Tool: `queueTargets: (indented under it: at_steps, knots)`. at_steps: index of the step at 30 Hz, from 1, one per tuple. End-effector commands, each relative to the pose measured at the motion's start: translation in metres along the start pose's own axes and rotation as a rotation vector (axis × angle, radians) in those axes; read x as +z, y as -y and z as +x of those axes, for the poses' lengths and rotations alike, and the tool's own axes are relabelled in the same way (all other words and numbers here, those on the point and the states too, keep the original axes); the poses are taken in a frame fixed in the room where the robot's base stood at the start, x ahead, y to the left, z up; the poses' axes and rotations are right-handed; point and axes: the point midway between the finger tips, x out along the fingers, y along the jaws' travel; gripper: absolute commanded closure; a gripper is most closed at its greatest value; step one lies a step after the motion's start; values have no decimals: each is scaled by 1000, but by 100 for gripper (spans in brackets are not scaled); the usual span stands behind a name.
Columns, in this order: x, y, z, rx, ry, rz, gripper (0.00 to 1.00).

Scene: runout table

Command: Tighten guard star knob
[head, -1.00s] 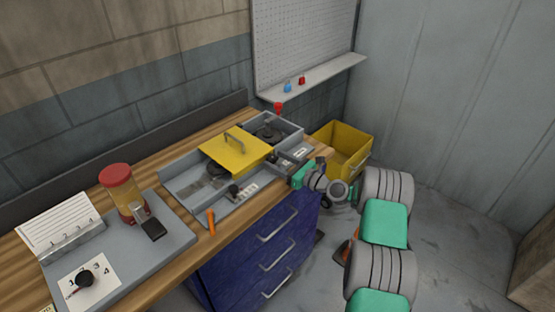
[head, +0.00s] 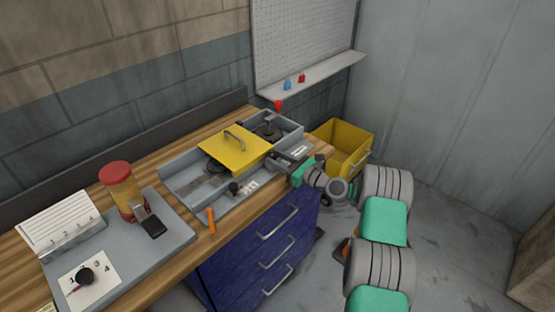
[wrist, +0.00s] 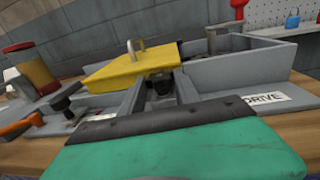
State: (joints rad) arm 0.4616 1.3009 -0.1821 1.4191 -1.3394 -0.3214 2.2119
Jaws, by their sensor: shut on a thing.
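The yellow guard (head: 236,150) with its grey handle lies over the grey machine tray on the bench. It also shows in the wrist view (wrist: 130,68). My gripper (head: 281,158) reaches in from the right at the guard's near right corner. In the wrist view its two grey fingers (wrist: 159,90) are shut on a small dark knob (wrist: 160,84), which looks like the guard star knob, just below the guard's edge. In the head view the fingers hide this knob. I cannot tell how tight it sits.
Another black knob (head: 234,188) stands on the tray's front. An orange-handled tool (head: 211,221) lies by the bench's front edge. A red-topped lever (head: 278,106) rises behind the guard. A yellow bin (head: 338,150) stands right of the bench.

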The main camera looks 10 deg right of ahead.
Motion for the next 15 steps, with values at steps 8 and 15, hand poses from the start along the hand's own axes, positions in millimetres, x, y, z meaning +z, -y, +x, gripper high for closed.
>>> queueTargets:
  at_steps: [8, 15]
  knots:
    - [1, -2, 0, -27, -1, 3, 100]
    - [3, -6, 1, -143, -3, 4, 100]
